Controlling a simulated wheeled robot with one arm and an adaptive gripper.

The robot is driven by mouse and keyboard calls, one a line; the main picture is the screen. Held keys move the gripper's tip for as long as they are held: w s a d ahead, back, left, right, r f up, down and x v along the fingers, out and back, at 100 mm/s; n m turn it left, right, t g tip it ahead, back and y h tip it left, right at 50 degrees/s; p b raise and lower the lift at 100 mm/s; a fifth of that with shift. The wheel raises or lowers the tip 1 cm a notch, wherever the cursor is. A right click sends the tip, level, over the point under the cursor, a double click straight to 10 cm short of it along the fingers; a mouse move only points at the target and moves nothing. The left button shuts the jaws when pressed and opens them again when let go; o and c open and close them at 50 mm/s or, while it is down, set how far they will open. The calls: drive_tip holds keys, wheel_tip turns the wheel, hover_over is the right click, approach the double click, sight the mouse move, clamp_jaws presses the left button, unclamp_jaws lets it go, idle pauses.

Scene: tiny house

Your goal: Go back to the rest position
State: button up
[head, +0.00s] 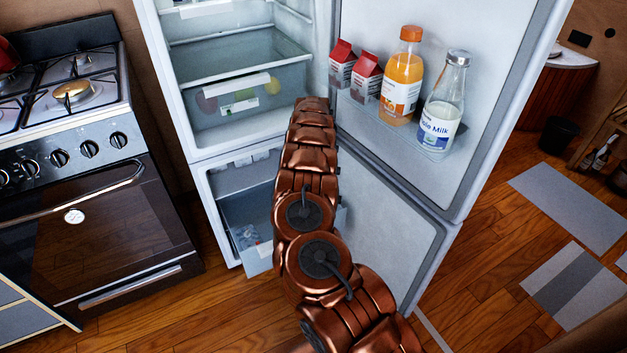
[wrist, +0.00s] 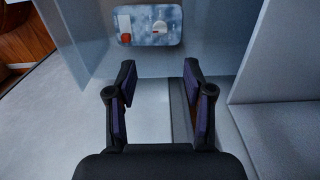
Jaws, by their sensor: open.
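My gripper (wrist: 160,85) is open and empty in the wrist view, its two dark fingers apart. A drawer front (wrist: 85,40) with a blue-grey package (wrist: 148,25) behind or on it shows just beyond the fingers. In the head view my copper arm reaches forward into the open fridge (head: 180,110); the gripper itself is hidden behind the arm. The lower compartment's drawer (head: 262,258) is pulled out beside the arm. The lower door (head: 385,220) and the upper door (head: 450,60) both stand open to the right.
The upper door shelf holds an orange juice bottle (head: 401,85), a milk bottle (head: 442,110) and two red-topped cartons (head: 367,78). A stove (head: 80,170) stands at the left. Wooden floor (head: 460,290) is clear at the lower right, with grey mats (head: 572,205) and a bin (head: 558,135) beyond.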

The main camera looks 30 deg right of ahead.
drive_tip(key=shift+a, duration=0.1)
idle(0.3)
drive_tip(key=s+a+r+n+y, duration=0.15)
drive_tip(key=a+r+n, duration=0.25)
drive_tip(key=a+r, duration=0.5)
drive_tip(key=s+a+r+n+y, duration=0.1)
drive_tip(key=a+r+n+y, duration=0.15)
drive_tip(key=a+r, duration=0.65)
drive_tip(key=s+a+r+n+g+h, duration=0.1)
drive_tip(key=s+a+r+n, duration=0.55)
drive_tip(key=s+a, duration=0.6)
drive_tip(key=s+d+r+n+g+h, duration=0.1)
drive_tip(key=s+r+n+h, duration=0.15)
drive_tip(key=s, duration=1.35)
drive_tip(key=s+d+r+n+g+h, duration=0.1)
drive_tip(key=s+n, duration=0.3)
drive_tip(key=s, duration=1.2)
wheel_tip(320, 180, up, 23)
drive_tip(key=s+t+p, duration=0.1)
drive_tip(key=p, duration=2)
drive_tip(key=shift+d, duration=0.2)
